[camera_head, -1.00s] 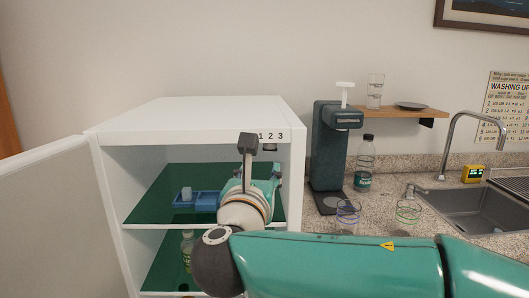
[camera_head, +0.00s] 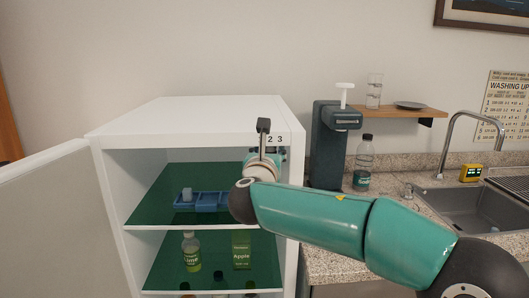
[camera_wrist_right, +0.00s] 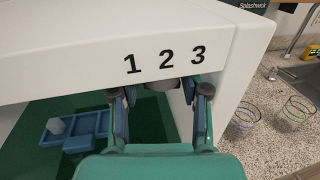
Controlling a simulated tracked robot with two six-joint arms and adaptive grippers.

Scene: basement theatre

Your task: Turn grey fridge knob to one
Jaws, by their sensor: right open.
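The white fridge (camera_head: 190,118) stands open, its door swung out to the left. In the right wrist view, the grey knob (camera_wrist_right: 163,84) sits at the lower edge of the fridge's top front strip, below the number 2. Black numbers 1, 2 and 3 are printed above it. My right gripper (camera_wrist_right: 160,95) is open, with one finger on each side of the knob. I cannot tell whether the fingers touch it. In the head view, my right gripper (camera_head: 266,158) is at the fridge's upper right front and hides the number 1. My left gripper is out of view.
A blue tray (camera_head: 203,203) with a pale cube is on the upper shelf. A lime bottle (camera_head: 191,252) and an apple carton (camera_head: 242,250) stand below. Right of the fridge are a dark dispenser (camera_head: 328,150), a bottle (camera_head: 363,165) and a sink (camera_head: 450,205).

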